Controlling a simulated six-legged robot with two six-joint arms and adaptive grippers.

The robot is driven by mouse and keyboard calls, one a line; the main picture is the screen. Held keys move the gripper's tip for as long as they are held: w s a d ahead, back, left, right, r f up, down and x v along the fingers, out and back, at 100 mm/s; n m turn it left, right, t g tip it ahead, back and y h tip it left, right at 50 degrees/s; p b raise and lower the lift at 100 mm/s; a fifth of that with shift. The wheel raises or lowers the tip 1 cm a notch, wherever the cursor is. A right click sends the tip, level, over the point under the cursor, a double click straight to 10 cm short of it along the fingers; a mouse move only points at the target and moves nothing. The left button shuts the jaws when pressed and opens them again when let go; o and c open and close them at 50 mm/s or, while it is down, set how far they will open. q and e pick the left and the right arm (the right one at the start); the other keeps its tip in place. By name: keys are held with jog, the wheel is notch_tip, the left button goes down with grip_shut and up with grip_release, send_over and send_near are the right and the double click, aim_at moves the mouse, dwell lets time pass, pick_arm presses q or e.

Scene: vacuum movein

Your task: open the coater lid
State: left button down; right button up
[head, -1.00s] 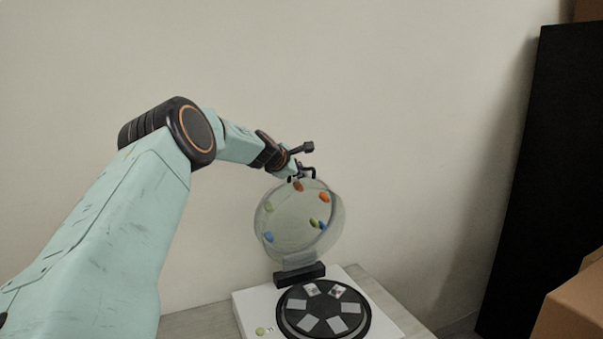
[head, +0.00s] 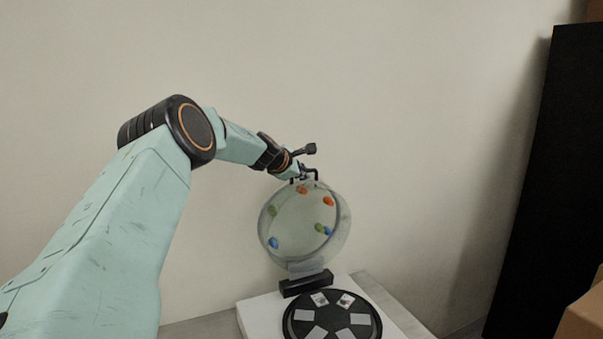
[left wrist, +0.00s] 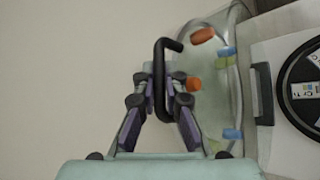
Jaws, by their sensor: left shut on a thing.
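The coater lid (head: 303,222) is a clear round dome with orange, green and blue knobs. It stands raised, nearly upright, on a black hinge block (head: 306,283) at the back of the white coater base (head: 252,318). The lid also shows in the left wrist view (left wrist: 214,75). My left gripper (head: 306,174) is at the lid's top edge. In the left wrist view its fingers (left wrist: 160,82) are shut on the black lid handle (left wrist: 160,62). The black turntable (head: 333,318) with several pale square plates is uncovered. My right gripper is not in view.
The coater stands on a grey table (head: 385,295) against a plain wall. A tall black panel (head: 545,190) and a cardboard box (head: 582,318) are at the right. The space between the lid and the panel is clear.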

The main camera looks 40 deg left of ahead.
pick_arm(q)
jog(key=shift+r, duration=0.15)
jog(key=c, duration=1.4)
grip_release()
jog(key=shift+d, duration=0.2)
jog(key=shift+a, duration=0.1)
